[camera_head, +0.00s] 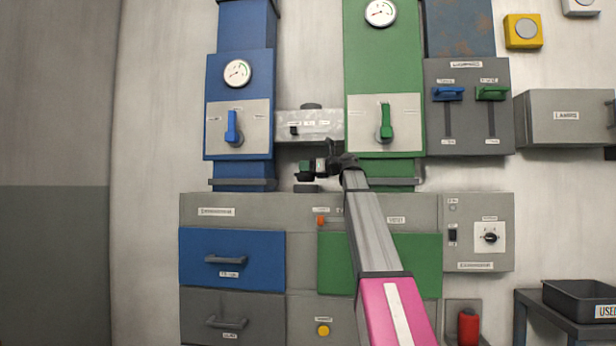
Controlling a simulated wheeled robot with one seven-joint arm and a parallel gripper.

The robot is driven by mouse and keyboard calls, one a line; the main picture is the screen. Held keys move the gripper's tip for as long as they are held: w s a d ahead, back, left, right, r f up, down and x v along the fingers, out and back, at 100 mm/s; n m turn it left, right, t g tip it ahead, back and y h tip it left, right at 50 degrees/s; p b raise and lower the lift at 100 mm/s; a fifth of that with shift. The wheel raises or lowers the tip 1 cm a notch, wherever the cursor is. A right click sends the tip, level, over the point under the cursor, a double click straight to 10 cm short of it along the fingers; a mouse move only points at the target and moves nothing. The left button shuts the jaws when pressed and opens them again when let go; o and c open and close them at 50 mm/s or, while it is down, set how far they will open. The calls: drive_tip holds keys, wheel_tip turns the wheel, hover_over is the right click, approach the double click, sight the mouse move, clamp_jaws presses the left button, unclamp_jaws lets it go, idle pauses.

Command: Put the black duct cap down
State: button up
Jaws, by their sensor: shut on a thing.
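My gripper (312,168) is in front of the gap between the blue and green duct columns, just above the top of the grey cabinet. It is shut on a small dark thing, which I take to be the black duct cap (303,177). The cap is small and partly hidden by the jaws, so its exact outline and tilt cannot be told. A flat dark round piece (306,188) shows just below it at the cabinet's top edge. Whether the two touch is unclear.
The blue column (214,118) and green column (384,68), each with a lever and gauge, flank the gap. A grey labelled box (330,120) spans it above my gripper. The grey cabinet (300,208) lies below. A black tray (580,300) stands on a table at lower right.

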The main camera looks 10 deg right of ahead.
sight(309, 175)
drive_tip(key=shift+f, duration=1.55)
drive_tip(key=shift+f, duration=0.1)
drive_tip(key=o, duration=1)
drive_tip(key=shift+f, duration=0.1)
drive_tip(key=shift+s+d+r, duration=0.2)
drive_tip(key=v, duration=1.1)
drive_tip(key=shift+s+d, duration=0.15)
drive_tip(key=shift+d, duration=0.05)
